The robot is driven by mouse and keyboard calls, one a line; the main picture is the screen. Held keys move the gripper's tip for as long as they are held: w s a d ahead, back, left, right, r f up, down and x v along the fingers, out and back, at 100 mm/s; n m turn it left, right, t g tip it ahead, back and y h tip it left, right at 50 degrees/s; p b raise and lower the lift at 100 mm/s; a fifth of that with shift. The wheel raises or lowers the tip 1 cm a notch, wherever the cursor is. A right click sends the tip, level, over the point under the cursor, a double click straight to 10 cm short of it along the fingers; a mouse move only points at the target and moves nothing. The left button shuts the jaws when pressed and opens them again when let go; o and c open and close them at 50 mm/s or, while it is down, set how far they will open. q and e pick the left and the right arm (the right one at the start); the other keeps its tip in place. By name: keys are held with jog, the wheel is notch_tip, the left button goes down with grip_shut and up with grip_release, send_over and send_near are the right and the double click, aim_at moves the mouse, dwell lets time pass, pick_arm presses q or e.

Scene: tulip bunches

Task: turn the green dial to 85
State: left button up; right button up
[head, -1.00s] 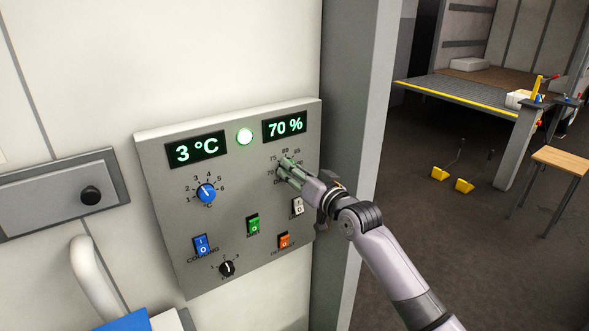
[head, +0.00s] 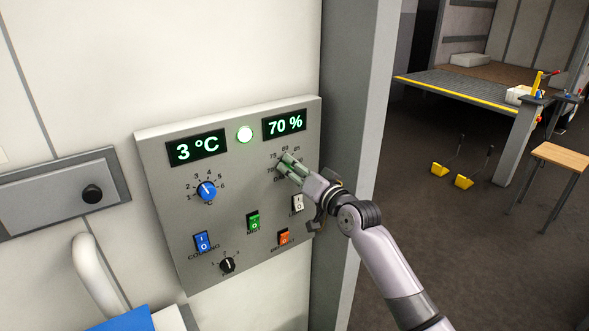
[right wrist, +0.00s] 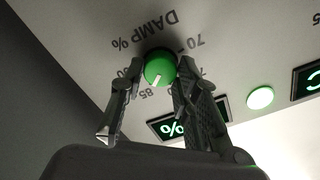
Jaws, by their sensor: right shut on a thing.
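The green dial (right wrist: 160,68) shows in the right wrist view, between the two fingers of my right gripper (right wrist: 158,85), which is shut on it. Its white pointer mark faces down in that view, toward the display side, where an 85 mark shows close by. The fingers hide some marks. In the head view my right gripper (head: 288,165) covers the dial on the grey control panel (head: 228,215); marks 75, 80 and 85 show above it. The humidity display (head: 284,124) reads 70 %. My left gripper is not in view.
The panel also carries a 3 °C display (head: 196,148), a round green light (head: 245,134), a blue dial (head: 207,191), a black knob (head: 227,265) and several rocker switches, with the white one (head: 298,203) close below my gripper. A grey post (head: 350,150) stands right of the panel.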

jog(key=o, duration=1.2)
jog(key=v, duration=1.2)
